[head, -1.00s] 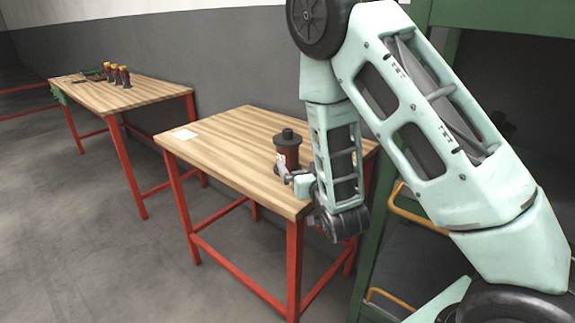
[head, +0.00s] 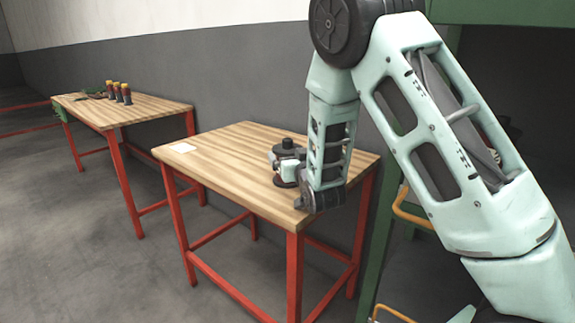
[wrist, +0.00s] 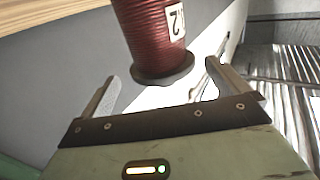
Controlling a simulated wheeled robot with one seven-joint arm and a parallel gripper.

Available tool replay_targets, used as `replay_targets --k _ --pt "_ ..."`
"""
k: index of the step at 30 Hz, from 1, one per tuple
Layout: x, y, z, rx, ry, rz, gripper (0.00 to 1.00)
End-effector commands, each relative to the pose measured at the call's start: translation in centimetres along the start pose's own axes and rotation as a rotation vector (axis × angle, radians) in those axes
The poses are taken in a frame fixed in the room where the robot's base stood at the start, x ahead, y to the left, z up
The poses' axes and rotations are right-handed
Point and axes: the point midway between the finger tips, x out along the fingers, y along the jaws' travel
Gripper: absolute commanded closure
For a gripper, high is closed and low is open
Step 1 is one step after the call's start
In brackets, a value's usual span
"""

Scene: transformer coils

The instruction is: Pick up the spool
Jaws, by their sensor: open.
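The spool stands upright on the near wooden table, close to its right side. In the wrist view the spool (wrist: 153,35) has a dark red winding, a white label with a "2" and a dark round flange. My gripper (wrist: 169,76) is open, one finger to each side of the flange end. The spool lies ahead of and partly between the fingers, with visible gaps on both sides. No finger clearly touches it.
The near table (head: 225,160) has a wooden top and red legs, with a white sheet (head: 183,148) at its left. A green frame stands right, behind my arm.

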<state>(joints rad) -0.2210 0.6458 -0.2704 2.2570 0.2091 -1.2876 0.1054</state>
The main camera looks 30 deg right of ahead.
Motion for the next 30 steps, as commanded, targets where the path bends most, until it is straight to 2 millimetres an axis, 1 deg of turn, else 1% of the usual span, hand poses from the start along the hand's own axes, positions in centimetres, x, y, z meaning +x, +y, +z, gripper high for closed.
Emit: replay_targets --k 6,9,12,18,19,20,21,23,24,26,27,30 --pt "3.1 -0.2 -0.5 0.0 0.001 0.0 0.0" --pt "4.2 -0.2 -0.4 -0.001 0.0 0.0 0.0" --pt "4.8 -0.2 -0.4 0.0 -0.001 0.0 0.0" --pt "4.8 -0.2 -0.4 0.0 -0.001 0.0 0.0" --pt "4.8 -0.2 -0.4 0.0 -0.001 0.0 0.06" --pt "4.8 -0.2 -0.4 0.0 -0.001 0.0 0.14" --pt "4.8 -0.2 -0.4 0.0 -0.001 0.0 0.25" --pt "4.8 -0.2 -0.4 0.0 -0.001 0.0 0.42" --pt "4.8 -0.2 -0.4 0.0 -0.001 0.0 0.53" --pt "4.8 -0.2 -0.4 0.0 -0.001 0.0 0.7" --pt "4.8 -0.2 -0.5 0.001 0.002 0.0 0.74" --pt "4.8 -0.2 -0.5 0.001 0.002 0.0 0.74"
